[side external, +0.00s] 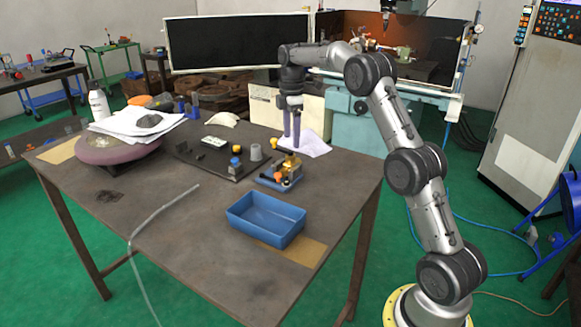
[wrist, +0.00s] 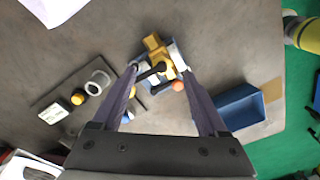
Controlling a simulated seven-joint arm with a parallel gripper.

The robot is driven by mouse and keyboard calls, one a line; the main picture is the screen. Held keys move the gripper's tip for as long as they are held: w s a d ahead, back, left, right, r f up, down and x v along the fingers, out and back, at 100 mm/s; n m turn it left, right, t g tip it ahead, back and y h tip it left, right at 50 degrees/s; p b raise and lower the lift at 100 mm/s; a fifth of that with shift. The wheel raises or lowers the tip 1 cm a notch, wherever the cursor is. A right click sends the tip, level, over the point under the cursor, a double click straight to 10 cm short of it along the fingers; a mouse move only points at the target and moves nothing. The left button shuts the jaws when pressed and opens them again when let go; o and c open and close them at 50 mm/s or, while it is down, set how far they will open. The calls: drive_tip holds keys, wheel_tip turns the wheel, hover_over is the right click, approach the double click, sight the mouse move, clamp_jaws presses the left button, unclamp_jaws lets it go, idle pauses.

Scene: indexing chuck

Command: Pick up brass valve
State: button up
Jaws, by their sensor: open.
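The brass valve (side external: 291,162) is a yellow-gold piece standing on a small blue fixture (side external: 279,181) near the right part of the table. In the wrist view the brass valve (wrist: 156,48) lies beyond my fingertips, a little above the middle, with dark and orange knobs close by it.
A blue tray (side external: 265,220) stands empty in front of the fixture. Papers (side external: 135,122) rest on a round purple base farther left. The front left tabletop is mostly clear.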

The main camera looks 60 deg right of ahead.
sight(290, 152)
drive_tip(key=shift+a+f, duration=0.15)
drive_tip(key=shift+f, duration=1.4)
drive_tip(key=shift+a+f, duration=0.15)
drive_tip(key=shift+f, duration=1.35)
clamp_jaws()
drive_tip(key=shift+r, duration=0.1)
